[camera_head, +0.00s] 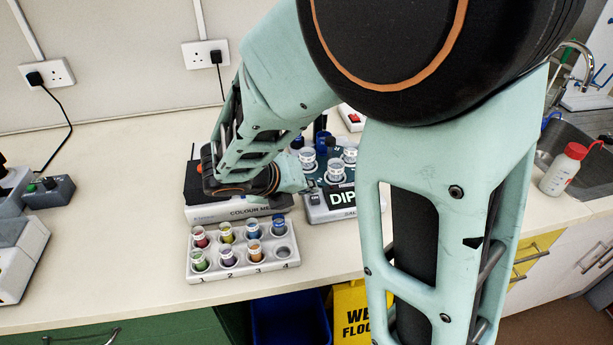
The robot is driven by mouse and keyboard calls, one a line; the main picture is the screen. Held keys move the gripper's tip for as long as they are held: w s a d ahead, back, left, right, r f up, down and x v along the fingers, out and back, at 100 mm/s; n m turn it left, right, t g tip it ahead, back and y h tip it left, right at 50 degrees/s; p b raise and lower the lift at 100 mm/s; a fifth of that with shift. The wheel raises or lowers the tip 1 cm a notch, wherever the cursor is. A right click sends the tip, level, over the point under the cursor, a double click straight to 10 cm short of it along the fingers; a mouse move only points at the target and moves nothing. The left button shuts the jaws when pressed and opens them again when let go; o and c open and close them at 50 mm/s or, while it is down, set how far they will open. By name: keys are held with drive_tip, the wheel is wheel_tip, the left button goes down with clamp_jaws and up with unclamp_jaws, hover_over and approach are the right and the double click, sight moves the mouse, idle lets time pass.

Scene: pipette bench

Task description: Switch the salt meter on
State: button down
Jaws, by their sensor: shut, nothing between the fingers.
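The salt meter (318,212) is a grey box on the bench, right of centre. I cannot make out the meter's switch.
A box marked "COLOUR" (233,213) stands just left, under my wrist. A white rack (243,276) of coloured vials is in front. A white block with a red switch (352,117) is behind. A red-capped bottle (563,170) stands by the sink. Bench is clear front left.

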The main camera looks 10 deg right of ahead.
wheel_tip(320, 180, up, 6)
drive_tip(key=p, duration=0.6)
